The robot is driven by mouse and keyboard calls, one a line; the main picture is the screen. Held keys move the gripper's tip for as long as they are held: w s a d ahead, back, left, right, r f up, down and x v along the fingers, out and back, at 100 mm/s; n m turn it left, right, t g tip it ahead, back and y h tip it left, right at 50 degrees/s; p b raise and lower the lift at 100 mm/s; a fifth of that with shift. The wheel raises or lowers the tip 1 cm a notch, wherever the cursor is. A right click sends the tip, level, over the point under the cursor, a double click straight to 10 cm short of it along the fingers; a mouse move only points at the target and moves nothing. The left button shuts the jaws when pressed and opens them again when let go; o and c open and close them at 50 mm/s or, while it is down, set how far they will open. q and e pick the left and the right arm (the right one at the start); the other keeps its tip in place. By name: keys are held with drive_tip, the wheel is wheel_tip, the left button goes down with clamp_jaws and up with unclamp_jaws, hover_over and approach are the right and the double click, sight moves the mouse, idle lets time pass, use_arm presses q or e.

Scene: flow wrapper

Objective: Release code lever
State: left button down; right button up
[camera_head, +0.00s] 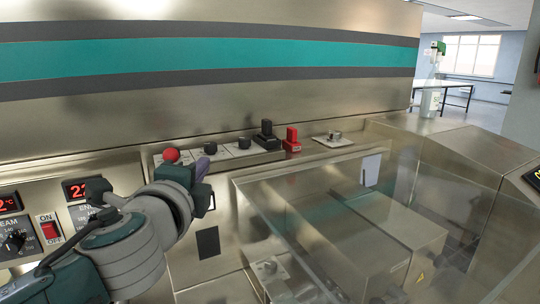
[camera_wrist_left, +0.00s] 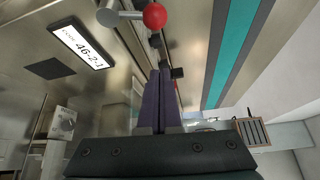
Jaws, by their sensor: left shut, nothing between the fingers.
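The code lever appears to be the metal rod with a red ball end (camera_wrist_left: 155,15) at the top of the left wrist view. The fingers are apart from the red ball in the wrist view. My right gripper is not in view.
Black knobs (camera_head: 210,149), a black switch (camera_head: 266,135) and a red switch (camera_head: 292,140) line the ledge to the right. A clear cover (camera_head: 300,200) stands over the machine at right. Temperature displays (camera_head: 75,188) and an ON/OFF switch (camera_head: 49,229) are at left.

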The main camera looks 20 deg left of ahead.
use_arm(q)
drive_tip(key=a, duration=0.2)
drive_tip(key=w+a+p, duration=0.1)
drive_tip(key=a, duration=0.1)
drive_tip(key=shift+a+r+p, duration=0.15)
drive_tip(key=shift+a+p, duration=0.05)
drive_tip(key=shift+p, duration=0.1)
drive_tip(key=shift+s+a+r+n+t+y+b, duration=0.1)
drive_tip(key=shift+s+a+n+t+y+b, duration=0.8)
drive_tip(key=shift+n+b, duration=2.3)
drive_tip(key=shift+s+a+r+n+t+y+b, duration=0.1)
drive_tip(key=shift+s+a+n+t+y+b, duration=0.75)
drive_tip(key=shift+b, duration=4.25)
drive_tip(key=shift+s+a+r+n+g+y+b, duration=0.1)
drive_tip(key=shift+s+n+y+b, duration=0.35)
drive_tip(key=shift+n+y+b, duration=1.95)
drive_tip(key=n+h+b, duration=0.1)
drive_tip(key=h+b, duration=0.1)
drive_tip(key=b, duration=0.1)
drive_tip(key=shift+r, duration=0.1)
